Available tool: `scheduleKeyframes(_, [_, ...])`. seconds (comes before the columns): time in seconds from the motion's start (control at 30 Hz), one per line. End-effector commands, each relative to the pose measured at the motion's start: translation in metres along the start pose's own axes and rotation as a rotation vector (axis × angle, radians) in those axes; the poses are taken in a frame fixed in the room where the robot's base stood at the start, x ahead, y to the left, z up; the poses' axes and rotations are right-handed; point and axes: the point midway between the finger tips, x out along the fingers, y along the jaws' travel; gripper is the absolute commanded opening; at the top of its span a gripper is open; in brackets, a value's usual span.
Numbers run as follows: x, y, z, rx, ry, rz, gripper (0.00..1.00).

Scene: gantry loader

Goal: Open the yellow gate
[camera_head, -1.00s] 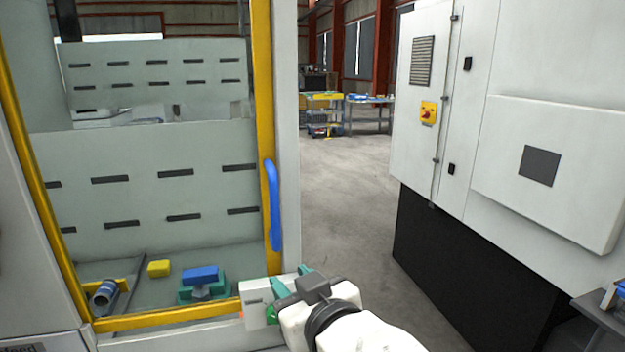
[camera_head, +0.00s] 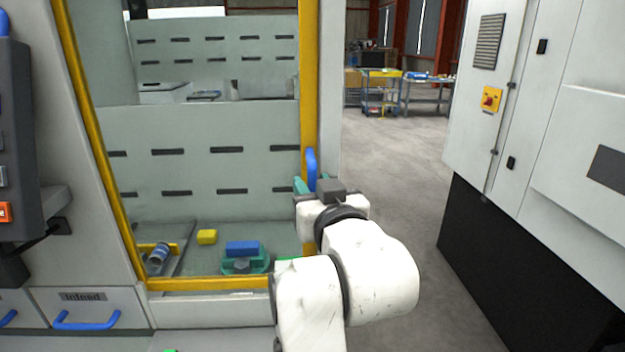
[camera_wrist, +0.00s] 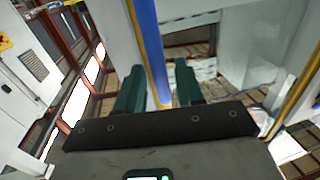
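The yellow gate (camera_head: 308,85) is a tall yellow frame across the front of the machine's opening at the left of the head view. It looks shut. Its upright blue handle (camera_head: 311,163) is on the right-hand bar. The handle also shows in the wrist view as a blue bar (camera_wrist: 144,35). My gripper (camera_head: 312,185) is at the lower part of the handle. In the wrist view its two green fingers (camera_wrist: 160,85) stand apart, with the handle between them and small gaps on both sides. The handle's lower end is hidden behind my gripper in the head view.
Inside the machine are a yellow block (camera_head: 207,237), a blue block (camera_head: 242,248) on a green holder and a metal cylinder (camera_head: 159,253). A drawer (camera_head: 88,306) is at lower left. A white cabinet (camera_head: 575,130) stands right, with clear floor (camera_head: 400,165) between.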

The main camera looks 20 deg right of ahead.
Motion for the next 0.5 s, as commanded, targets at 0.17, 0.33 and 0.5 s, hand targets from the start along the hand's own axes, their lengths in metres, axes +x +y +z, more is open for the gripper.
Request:
scheduleKeyframes(0.17, [0.0099, -0.0001, -0.0003, 0.001, 0.000, 0.000, 0.37])
scheduleKeyframes(0.33, [0.0109, 0.0000, 0.0003, 0.001, 0.000, 0.000, 0.37])
scheduleKeyframes(0.5, [0.0106, 0.0000, 0.0003, 0.001, 0.000, 0.000, 0.30])
